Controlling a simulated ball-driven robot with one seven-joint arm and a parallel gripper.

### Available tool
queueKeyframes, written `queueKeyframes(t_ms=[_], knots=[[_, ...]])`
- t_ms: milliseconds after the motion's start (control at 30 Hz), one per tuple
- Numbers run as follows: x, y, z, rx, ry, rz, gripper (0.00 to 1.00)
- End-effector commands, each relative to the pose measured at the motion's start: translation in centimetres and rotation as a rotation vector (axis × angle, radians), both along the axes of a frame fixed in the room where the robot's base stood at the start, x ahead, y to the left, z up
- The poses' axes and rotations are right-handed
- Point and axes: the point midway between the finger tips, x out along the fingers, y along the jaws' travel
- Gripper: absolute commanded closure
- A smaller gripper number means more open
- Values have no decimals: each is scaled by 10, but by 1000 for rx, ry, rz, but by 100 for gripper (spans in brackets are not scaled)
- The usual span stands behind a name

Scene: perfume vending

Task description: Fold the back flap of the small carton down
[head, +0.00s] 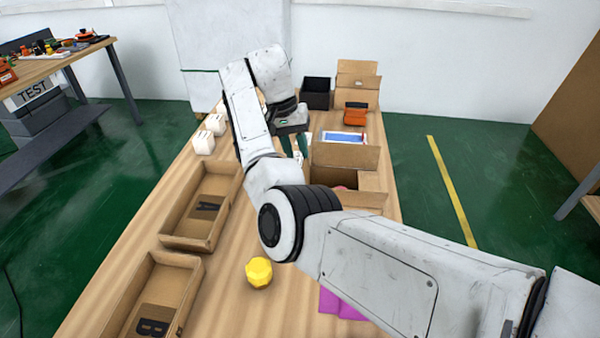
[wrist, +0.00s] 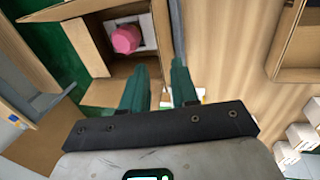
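The small carton (head: 334,181) stands open right of my gripper in the head view, with a pink object (wrist: 125,39) inside. Its back flap (head: 345,155) stands up along the far side. In the wrist view the back flap (wrist: 112,88) is the tan panel below the opening, by the left finger. My gripper (head: 297,149) points down beside the carton's far left corner. Its green fingers (wrist: 159,70) are apart with nothing visible between them, so it is open. I cannot tell whether the left finger touches the flap. My arm hides part of the carton's near side.
Trays marked A (head: 166,240) and B (head: 190,290) lie at the left. A yellow faceted object (head: 259,272) and a purple item (head: 342,304) are nearer. White boxes (head: 204,143), an orange item (head: 355,113), a black bin (head: 316,93) and another carton (head: 357,80) stand farther back.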

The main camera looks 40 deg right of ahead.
Motion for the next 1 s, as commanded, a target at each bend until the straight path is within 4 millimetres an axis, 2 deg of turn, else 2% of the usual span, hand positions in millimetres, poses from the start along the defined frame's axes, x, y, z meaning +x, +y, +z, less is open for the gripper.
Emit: queueKeyframes(t_ms=[33,133,433,600,867,1000], knots=[[-3,-2,-14,-1,3,-1,71],[-7,-5,-32,-1,3,-1,71],[-14,-11,-71,1,2,0,71],[-16,-12,-80,0,0,0,71],[-16,-12,-81,0,0,0,71],[-16,-12,-81,0,0,0,83]])
